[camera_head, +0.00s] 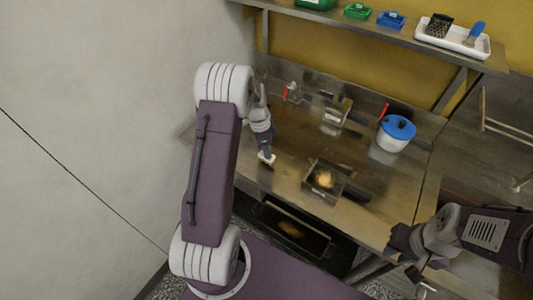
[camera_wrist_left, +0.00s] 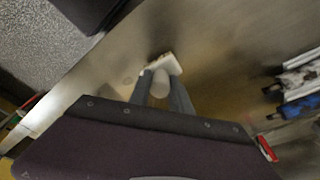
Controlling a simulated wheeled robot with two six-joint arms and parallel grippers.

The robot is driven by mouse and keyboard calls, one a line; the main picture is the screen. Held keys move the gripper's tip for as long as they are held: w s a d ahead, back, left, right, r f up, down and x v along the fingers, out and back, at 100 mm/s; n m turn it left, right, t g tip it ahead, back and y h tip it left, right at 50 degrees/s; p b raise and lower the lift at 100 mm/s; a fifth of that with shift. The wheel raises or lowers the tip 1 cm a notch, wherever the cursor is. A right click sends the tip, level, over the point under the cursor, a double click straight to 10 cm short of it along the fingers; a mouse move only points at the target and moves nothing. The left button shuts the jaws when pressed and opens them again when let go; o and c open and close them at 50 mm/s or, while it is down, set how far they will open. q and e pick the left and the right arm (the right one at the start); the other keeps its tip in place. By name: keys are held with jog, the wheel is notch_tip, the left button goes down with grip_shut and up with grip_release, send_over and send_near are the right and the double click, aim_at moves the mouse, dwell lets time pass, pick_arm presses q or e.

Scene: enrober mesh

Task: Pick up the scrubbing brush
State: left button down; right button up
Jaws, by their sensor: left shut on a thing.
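My left gripper (camera_head: 264,146) is low over the left part of the steel table. It is shut on the scrubbing brush (camera_head: 267,158), a small white block with a darker underside. In the left wrist view, the left gripper (camera_wrist_left: 162,92) has its fingers on either side of the brush's white rounded handle (camera_wrist_left: 160,82). The pale brush head shows just beyond it. I cannot tell whether the brush touches the table. My right gripper (camera_head: 420,279) is at the lower right, in front of the table edge; its jaw state is unclear.
A metal tray (camera_head: 309,183) with a yellowish thing inside is right of the brush. A white pot with a blue lid (camera_head: 398,127) stands farther right. Metal tools (camera_head: 336,112) are at the back. A shelf (camera_head: 395,39) with small boxes and a white tray overhangs the back.

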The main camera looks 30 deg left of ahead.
pick_arm(q)
jog(key=r, duration=0.1)
jog(key=d+r, duration=0.1)
jog(key=r, duration=0.1)
jog(key=shift+w+d, duration=0.15)
jog(key=shift+w, duration=0.05)
jog(key=w+d+r+b, duration=0.1)
jog(key=w+d+r, duration=0.1)
jog(key=d+r, duration=0.4)
jog(key=d, duration=0.4)
jog(key=shift+w+r, duration=0.2)
jog(key=shift+w, duration=0.15)
jog(key=c, duration=2)
grip_release()
jog(key=shift+c, duration=0.2)
grip_shut()
